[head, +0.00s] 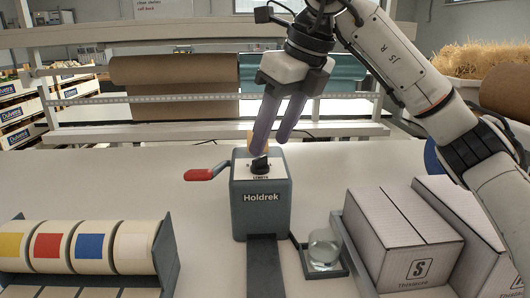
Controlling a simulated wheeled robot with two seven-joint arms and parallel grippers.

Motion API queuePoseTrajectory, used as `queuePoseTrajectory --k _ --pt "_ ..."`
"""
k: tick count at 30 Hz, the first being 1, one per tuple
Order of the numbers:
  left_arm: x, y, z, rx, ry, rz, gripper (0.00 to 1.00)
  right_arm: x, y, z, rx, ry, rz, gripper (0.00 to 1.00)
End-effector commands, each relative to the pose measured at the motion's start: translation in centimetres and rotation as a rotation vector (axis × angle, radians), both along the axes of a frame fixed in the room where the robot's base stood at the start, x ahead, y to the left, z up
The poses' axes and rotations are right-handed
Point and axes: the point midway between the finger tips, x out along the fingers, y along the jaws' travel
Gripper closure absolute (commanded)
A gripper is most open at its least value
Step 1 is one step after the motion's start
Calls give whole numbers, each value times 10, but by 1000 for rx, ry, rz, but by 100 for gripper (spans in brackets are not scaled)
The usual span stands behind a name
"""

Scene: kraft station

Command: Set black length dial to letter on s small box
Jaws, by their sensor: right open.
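The black length dial (260,164) sits on the white top plate of the grey Holdrek machine (262,210) in the middle of the table. My right gripper (273,148) comes down from above with its two purple fingers apart. Its left fingertip is close over the dial, and the right fingertip is to the right of the dial. I cannot tell whether a finger touches it. The dial's pointer and most of the plate's markings are too small to read. The small box (405,245), marked with a letter S, stands at the right. My left gripper is not in view.
A red-handled lever (198,175) sticks out left of the machine. A glass jar (323,248) stands on a dark tray right of it. A tape rack (165,255) with coloured rolls is at front left. Brown paper rolls (175,70) hang behind.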

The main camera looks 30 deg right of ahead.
Motion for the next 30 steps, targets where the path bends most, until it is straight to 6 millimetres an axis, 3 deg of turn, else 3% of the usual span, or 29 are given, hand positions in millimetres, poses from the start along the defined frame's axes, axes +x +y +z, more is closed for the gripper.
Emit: queuePoseTrajectory --k 7,18,20,26,30 --pt "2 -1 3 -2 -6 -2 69 12 4 -32 0 1 1 53" --pt "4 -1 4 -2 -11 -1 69 15 5 -38 1 -2 1 53" --pt "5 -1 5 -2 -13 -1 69 15 5 -38 1 -1 1 60" --pt "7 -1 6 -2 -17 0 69 15 5 -38 1 -1 1 94" --pt "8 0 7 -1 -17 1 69 15 5 -37 2 -1 5 94"
